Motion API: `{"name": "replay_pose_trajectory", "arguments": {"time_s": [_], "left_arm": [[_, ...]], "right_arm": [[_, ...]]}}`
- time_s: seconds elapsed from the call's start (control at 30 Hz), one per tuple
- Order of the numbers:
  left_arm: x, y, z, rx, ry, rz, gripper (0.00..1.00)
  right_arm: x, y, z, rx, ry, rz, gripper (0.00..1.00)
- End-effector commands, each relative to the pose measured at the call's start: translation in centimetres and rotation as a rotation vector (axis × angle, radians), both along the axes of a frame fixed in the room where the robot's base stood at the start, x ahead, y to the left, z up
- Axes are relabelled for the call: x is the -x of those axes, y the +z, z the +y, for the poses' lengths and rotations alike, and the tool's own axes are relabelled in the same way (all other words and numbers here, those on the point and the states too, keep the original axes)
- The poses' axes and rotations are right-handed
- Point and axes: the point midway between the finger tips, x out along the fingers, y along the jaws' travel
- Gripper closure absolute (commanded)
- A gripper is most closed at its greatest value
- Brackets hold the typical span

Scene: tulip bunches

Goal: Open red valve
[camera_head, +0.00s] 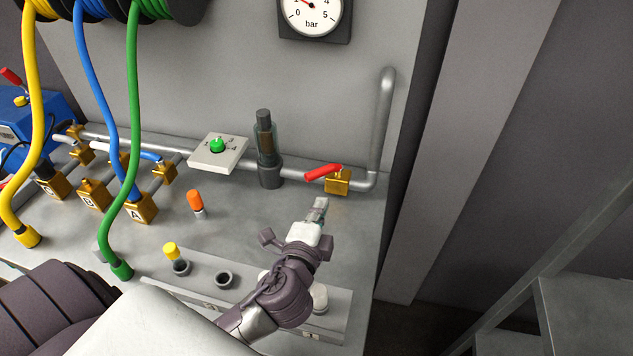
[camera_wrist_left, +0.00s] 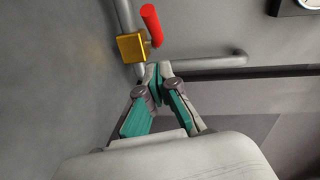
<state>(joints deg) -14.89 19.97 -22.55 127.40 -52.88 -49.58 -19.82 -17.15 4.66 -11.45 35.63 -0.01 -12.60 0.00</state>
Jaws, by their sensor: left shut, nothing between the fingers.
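The red valve is a red handle (camera_head: 323,172) on a brass body (camera_head: 338,181), set in the grey pipe at the right end of the bench. The handle lies roughly along the pipe, pointing left and slightly tilted in the head view. In the left wrist view the red handle (camera_wrist_left: 152,26) and brass body (camera_wrist_left: 131,47) are just beyond the fingertips. My left gripper (camera_head: 320,203) is in front of the valve, apart from it in the head view. Its fingertips (camera_wrist_left: 159,69) are together with nothing between them. My right gripper is not in view.
A pressure gauge (camera_head: 313,14) hangs above the valve. A dark cylinder with a clear body (camera_head: 265,140) and a white box with a green knob (camera_head: 218,151) stand left of it. A grey vertical pipe (camera_head: 385,110) rises at right. Yellow, blue and green hoses hang left.

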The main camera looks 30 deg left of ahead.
Motion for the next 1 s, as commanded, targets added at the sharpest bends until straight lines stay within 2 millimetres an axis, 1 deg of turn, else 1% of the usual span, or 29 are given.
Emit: {"name": "replay_pose_trajectory", "arguments": {"time_s": [0.03,0.1,0.23,0.3,0.5,0.63,1.0], "left_arm": [[-1.2,0.2,0.3,-0.003,0.001,-0.003,1.0],[-2.7,0.0,0.7,-0.003,0.002,-0.002,1.0],[-5.0,-0.4,1.4,-0.003,0.002,-0.001,1.0],[-5.4,-0.7,2.6,-0.004,0.001,0.001,1.0],[-6.3,-1.3,4.2,-0.002,0.001,0.002,1.0],[-6.5,-1.4,4.5,0.0,0.001,0.001,1.0],[-6.5,-1.5,4.5,0.0,-0.004,0.001,1.0]], "right_arm": [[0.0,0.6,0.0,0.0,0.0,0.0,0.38],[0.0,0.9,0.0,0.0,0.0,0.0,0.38],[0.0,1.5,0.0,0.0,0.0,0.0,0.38],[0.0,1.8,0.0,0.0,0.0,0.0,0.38],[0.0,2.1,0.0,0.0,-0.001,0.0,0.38],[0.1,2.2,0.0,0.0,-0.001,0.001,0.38],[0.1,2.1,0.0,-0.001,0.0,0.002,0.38]]}}
